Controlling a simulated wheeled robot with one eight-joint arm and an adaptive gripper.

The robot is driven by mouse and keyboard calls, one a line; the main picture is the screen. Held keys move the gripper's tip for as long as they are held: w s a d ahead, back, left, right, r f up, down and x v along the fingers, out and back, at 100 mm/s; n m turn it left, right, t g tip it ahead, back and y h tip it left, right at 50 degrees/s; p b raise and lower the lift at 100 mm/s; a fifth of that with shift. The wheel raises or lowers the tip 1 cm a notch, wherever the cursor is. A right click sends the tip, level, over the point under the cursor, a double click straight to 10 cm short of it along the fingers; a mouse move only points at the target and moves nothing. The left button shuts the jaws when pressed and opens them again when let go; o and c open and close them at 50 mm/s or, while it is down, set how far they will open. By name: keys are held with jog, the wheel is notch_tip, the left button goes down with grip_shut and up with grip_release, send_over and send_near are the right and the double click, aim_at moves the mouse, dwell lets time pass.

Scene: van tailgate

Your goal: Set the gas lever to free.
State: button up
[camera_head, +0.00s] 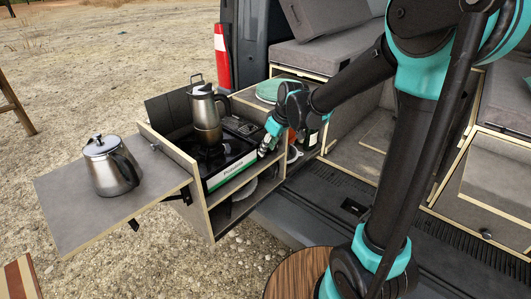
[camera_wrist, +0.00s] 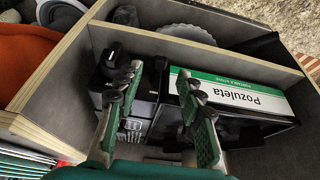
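The portable gas stove (camera_head: 230,169) sits in the pull-out kitchen box, its white and green label facing out. In the wrist view its label (camera_wrist: 235,92) appears upside down. My gripper (camera_head: 266,147) is at the right end of the stove's front. In the wrist view my gripper (camera_wrist: 160,88) is open, its two green-padded fingers apart in front of the stove's black control end. A dark round knob (camera_wrist: 112,57) shows left of the fingers. A small dark part (camera_wrist: 161,63) shows between the fingertips; I cannot tell whether it is the gas lever or how it is set.
A moka pot (camera_head: 206,112) stands on the stove. A steel kettle (camera_head: 110,165) stands on the fold-out side shelf (camera_head: 75,212). Wooden shelf edges (camera_wrist: 205,45) frame the stove closely. Plates (camera_wrist: 187,34) lie in the compartment below. An orange item (camera_wrist: 30,65) is beyond the partition.

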jog(key=shift+x, duration=1.7)
grip_shut()
